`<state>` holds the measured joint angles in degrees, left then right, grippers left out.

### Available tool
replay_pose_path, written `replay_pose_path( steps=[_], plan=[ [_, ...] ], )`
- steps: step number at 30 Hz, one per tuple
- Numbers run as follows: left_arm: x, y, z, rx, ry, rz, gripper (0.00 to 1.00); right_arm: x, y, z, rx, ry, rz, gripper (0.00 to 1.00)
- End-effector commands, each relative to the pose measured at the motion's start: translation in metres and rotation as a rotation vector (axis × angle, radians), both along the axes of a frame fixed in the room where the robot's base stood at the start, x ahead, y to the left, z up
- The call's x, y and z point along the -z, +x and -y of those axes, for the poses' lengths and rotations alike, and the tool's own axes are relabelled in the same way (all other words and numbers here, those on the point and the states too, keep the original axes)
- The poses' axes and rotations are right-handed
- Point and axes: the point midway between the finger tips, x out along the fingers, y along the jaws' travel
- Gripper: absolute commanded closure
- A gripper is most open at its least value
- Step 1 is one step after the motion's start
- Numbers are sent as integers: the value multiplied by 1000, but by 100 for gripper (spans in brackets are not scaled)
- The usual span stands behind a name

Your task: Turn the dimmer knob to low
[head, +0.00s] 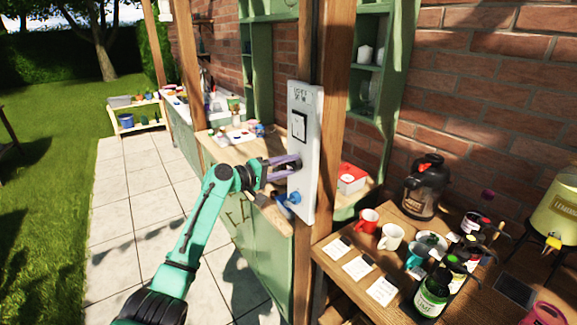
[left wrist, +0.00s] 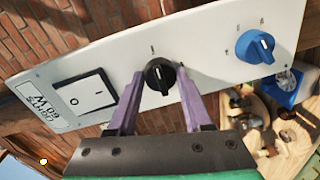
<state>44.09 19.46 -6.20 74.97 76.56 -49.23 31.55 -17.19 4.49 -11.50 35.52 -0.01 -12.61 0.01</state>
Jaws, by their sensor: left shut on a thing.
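A white wall panel (head: 305,120) is fixed upright to a wooden post; it also fills the left wrist view (left wrist: 205,55). It carries a rocker switch (left wrist: 85,94), a black round knob (left wrist: 158,73) in the middle, and a blue knob (left wrist: 255,47). My left gripper (head: 294,163) reaches the panel from the left, its purple fingers on either side of the black knob and shut on it. The blue knob shows below the gripper in the head view (head: 294,198). I cannot read the black knob's setting for certain. My right gripper is not in view.
A wooden table (head: 335,262) at the lower right holds mugs, bottles, cards and a black flask (head: 424,187). A yellow dispenser (head: 560,210) stands at the right edge. A green-fronted counter (head: 255,240) runs behind the post. Paving at left is clear.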

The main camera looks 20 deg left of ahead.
Motion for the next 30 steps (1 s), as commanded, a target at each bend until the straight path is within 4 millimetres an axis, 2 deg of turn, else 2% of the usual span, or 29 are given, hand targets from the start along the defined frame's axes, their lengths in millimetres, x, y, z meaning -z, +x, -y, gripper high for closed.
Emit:
replay_pose_path(
  steps=[5,6,7,8,20,23,30],
  plan=[
    [-1,0,-1,-2,0,2,100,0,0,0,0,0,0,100],
    [-1,0,-1,-2,0,2,38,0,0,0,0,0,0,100],
    [-1,0,-1,-2,1,2,27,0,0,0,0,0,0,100],
    [-1,0,-1,-2,1,2,20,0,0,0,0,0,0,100],
    [1,-4,-5,-3,1,2,20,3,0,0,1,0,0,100],
    [3,-14,-13,-2,3,3,20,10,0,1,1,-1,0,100],
    [3,-66,-56,-3,6,2,20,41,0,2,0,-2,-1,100]
  ],
)
